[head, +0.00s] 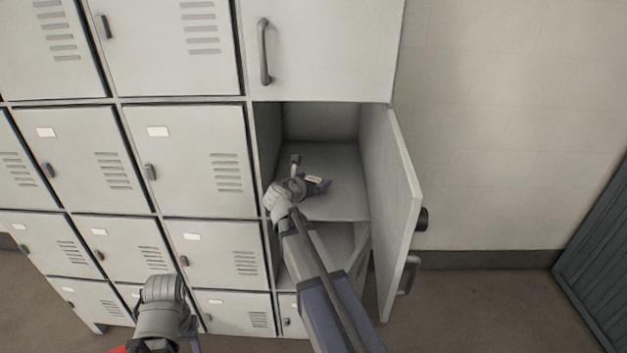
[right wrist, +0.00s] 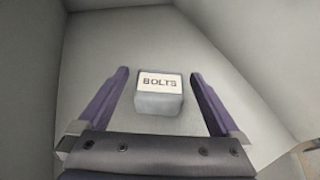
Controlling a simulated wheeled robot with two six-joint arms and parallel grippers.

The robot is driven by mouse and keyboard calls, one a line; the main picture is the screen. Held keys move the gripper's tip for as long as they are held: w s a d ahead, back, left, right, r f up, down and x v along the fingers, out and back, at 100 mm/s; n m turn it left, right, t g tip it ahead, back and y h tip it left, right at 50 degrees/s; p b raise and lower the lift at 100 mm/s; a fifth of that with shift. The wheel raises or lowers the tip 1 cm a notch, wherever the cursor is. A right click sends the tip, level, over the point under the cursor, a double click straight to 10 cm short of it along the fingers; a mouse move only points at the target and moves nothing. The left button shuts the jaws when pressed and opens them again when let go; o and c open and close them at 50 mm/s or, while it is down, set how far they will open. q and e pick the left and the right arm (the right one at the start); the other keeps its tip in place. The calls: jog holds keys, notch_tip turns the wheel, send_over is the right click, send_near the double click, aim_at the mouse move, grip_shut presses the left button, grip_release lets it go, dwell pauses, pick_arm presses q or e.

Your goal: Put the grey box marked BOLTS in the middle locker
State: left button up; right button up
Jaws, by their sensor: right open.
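The grey box marked BOLTS (right wrist: 158,103) sits upright on the floor of an open locker, its label readable in the right wrist view. In the head view only a small pale part of the box (head: 314,180) shows beside my gripper. My right gripper (head: 309,172) is inside the locker and open. In the right wrist view its fingers (right wrist: 160,76) stand on either side of the box, with a gap on each side. The open locker (head: 340,160) is in the right column, below a shut upper door. My left gripper's fingers are not visible.
The locker's door (head: 398,185) stands open to the right, close to my right arm. Another open space (head: 335,245) lies below the shelf. Shut lockers (head: 190,160) fill the left. A dark ribbed panel (head: 600,260) stands at far right.

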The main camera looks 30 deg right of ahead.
jog(key=p+v, duration=0.4)
jog(key=v, duration=0.7)
jog(key=shift+s+a, duration=0.25)
jog(key=shift+a, duration=0.1)
jog(key=s+a+f+m+g+y, duration=0.2)
jog(key=s+a+m, duration=0.4)
jog(key=a, duration=0.3)
jog(key=s+a+f+m+g+y, duration=0.3)
jog(key=s+a+f+m+y, duration=0.1)
jog(key=s+a+f+m, duration=0.2)
jog(key=s+a+f+m+g+y, duration=0.3)
jog(key=s+a+f+m, duration=0.2)
jog(key=s+a+m, duration=0.3)
jog(key=a+m, duration=0.1)
jog(key=a, duration=0.3)
jog(key=shift+s+y, duration=0.2)
jog(key=shift+y, duration=0.1)
jog(key=shift+f, duration=0.15)
